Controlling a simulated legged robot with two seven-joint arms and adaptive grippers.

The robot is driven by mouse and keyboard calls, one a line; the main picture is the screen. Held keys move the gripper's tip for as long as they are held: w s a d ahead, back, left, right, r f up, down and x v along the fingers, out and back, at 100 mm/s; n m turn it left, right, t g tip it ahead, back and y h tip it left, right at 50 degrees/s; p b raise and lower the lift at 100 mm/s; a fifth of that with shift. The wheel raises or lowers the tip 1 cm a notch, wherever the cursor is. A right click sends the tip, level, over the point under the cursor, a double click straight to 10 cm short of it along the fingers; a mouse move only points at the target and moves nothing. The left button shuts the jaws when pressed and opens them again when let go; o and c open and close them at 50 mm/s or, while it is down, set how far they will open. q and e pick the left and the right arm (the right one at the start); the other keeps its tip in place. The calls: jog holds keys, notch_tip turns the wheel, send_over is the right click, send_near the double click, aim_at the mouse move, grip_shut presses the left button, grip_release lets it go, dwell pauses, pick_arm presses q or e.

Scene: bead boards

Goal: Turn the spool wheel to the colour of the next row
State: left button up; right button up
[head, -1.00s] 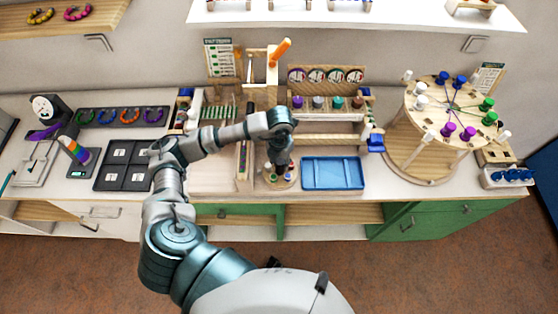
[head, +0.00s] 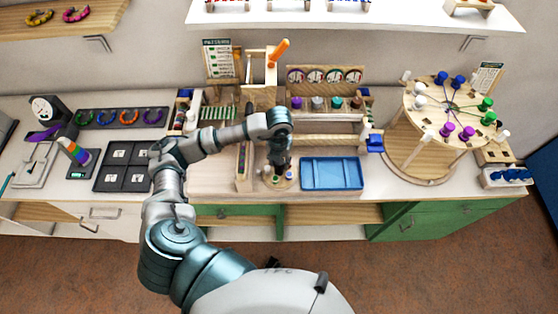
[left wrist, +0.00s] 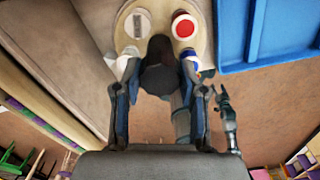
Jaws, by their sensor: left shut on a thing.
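The spool wheel (head: 291,184) is a small round wooden disc with coloured spools at the front of the bench. In the left wrist view its pale disc (left wrist: 158,8) carries a red-topped spool (left wrist: 184,27) and a grey-and-white one (left wrist: 137,25). A blue-and-white spool shows by the right finger, and a white one by the left. My left gripper (left wrist: 160,80) points down over the wheel's middle, shut on its dark knob (left wrist: 160,52). The gripper and knob hide part of the wheel.
A blue tray (head: 332,174) lies just right of the wheel, and an upright wooden strip (head: 243,165) stands close on its left. Behind is a rack of spools (head: 318,104). A large round pegged stand (head: 425,110) is at the right. A pattern card (head: 218,57) stands behind.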

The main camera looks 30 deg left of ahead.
pick_arm(q)
jog(key=o, duration=1.1)
jog(key=shift+w+a+r, duration=0.1)
jog(key=shift+w+r, duration=0.1)
jog(key=shift+w, duration=0.1)
jog(key=shift+c, duration=0.2)
jog(key=shift+o, duration=0.4)
jog(key=shift+f, duration=0.1)
jog(key=shift+s, duration=0.1)
jog(key=shift+r, duration=0.3)
notch_tip(320, 180, up, 11)
pick_arm(e)
jog(key=shift+s+d, duration=0.15)
jog(key=shift+d, duration=0.25)
pick_arm(q)
jog(key=shift+a, duration=0.1)
